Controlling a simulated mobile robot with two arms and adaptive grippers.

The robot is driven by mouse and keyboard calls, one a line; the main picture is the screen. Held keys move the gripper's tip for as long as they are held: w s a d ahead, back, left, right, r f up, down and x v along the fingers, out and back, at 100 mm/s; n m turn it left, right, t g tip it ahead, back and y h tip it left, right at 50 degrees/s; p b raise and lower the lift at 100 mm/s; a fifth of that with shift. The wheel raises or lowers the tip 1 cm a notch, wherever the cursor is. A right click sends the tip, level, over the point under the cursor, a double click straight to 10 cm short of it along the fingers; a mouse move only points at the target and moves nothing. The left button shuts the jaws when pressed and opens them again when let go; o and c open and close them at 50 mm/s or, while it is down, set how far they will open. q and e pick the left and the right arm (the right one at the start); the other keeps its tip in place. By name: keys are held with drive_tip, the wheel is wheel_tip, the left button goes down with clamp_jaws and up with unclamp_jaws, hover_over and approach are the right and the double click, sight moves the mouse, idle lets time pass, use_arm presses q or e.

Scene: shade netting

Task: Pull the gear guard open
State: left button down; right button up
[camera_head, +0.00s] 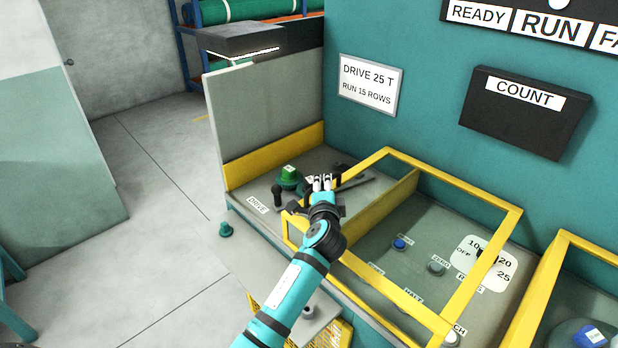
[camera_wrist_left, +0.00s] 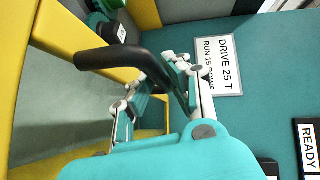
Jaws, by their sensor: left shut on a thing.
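The yellow-framed guard (camera_head: 478,190) stands over the grey-green panel beside the teal machine wall. Its yellow frame also shows in the left wrist view (camera_wrist_left: 62,28). A black bar handle (camera_wrist_left: 112,56) crosses the left wrist view beside the yellow frame. My left gripper (camera_head: 322,183) is at the guard's left end, and in the left wrist view (camera_wrist_left: 152,88) its fingers are around the black handle, shut on it. The hand hides much of the handle in the head view. My right gripper is in neither view.
A green gear (camera_head: 290,178) sits in the bay marked DRIVE, near black knobs. A grey upright panel (camera_head: 265,110) bounds the bay at the left. Floor left of the machine is mostly clear.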

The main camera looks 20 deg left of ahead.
use_arm(q)
drive_tip(key=d, duration=0.1)
drive_tip(key=s+d, duration=0.1)
drive_tip(key=d, duration=0.1)
drive_tip(key=shift+s+f, duration=0.1)
drive_tip(key=shift+f, duration=0.05)
drive_tip(key=shift+s+d, duration=0.15)
drive_tip(key=shift+d, duration=0.15)
drive_tip(key=shift+s+d, duration=0.1)
drive_tip(key=shift+d, duration=0.25)
drive_tip(key=c, duration=1.3)
unclamp_jaws()
drive_tip(key=shift+c, duration=0.2)
drive_tip(key=shift+s, duration=0.1)
drive_tip(key=v, duration=0.7)
drive_tip(key=shift+s, duration=0.15)
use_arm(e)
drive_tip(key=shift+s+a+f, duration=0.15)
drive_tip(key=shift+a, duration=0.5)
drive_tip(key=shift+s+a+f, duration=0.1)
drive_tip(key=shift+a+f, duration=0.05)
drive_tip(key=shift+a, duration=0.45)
